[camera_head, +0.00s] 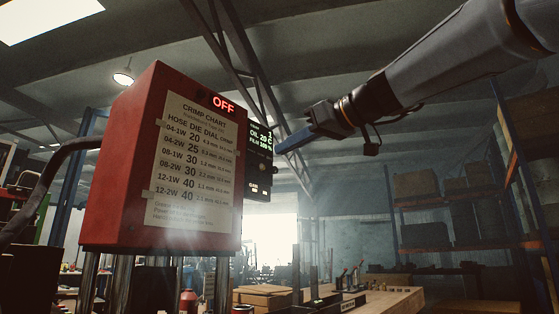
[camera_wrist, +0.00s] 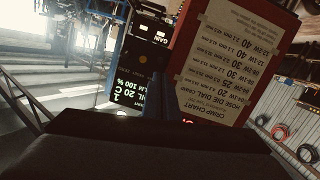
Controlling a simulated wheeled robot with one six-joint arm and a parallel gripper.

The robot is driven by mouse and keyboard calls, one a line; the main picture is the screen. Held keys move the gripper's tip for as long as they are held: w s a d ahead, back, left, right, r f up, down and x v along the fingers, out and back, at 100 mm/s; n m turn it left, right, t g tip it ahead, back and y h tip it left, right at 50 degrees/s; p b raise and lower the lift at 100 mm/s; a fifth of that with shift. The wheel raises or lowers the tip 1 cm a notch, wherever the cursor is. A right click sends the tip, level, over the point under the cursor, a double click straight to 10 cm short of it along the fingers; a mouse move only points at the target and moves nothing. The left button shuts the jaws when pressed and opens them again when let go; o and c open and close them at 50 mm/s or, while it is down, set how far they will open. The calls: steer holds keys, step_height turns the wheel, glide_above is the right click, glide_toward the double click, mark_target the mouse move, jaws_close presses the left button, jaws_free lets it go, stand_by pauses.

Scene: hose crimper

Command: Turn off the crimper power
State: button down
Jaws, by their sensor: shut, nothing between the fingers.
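The crimper is a tall red housing (camera_head: 125,165) at the left of the head view, with a paper crimp chart (camera_head: 193,165) on its face. A red lit display (camera_head: 223,104) above the chart reads OFF. A black control panel (camera_head: 258,150) with green text stands on the housing's right side; it shows upside down in the wrist view (camera_wrist: 130,97). My gripper (camera_head: 281,147) is shut and empty, its blue fingertips at the panel's right edge. Whether they touch it I cannot tell. The fingers (camera_wrist: 156,90) hide part of the panel in the wrist view.
A wooden bench (camera_head: 385,301) with small tools lies below at the right. Shelves with boxes (camera_head: 425,185) stand at the far right. A dark hose (camera_head: 40,185) runs to the crimper's left side. The air right of the panel is open around my arm.

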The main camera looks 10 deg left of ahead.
steer(key=shift+f+b+v, duration=0.2)
steer(key=shift+b+v, duration=0.25)
steer(key=shift+v, duration=0.45)
steer(key=shift+f+b+v, duration=0.25)
steer(key=shift+b+v, duration=0.15)
steer(key=shift+v, duration=0.45)
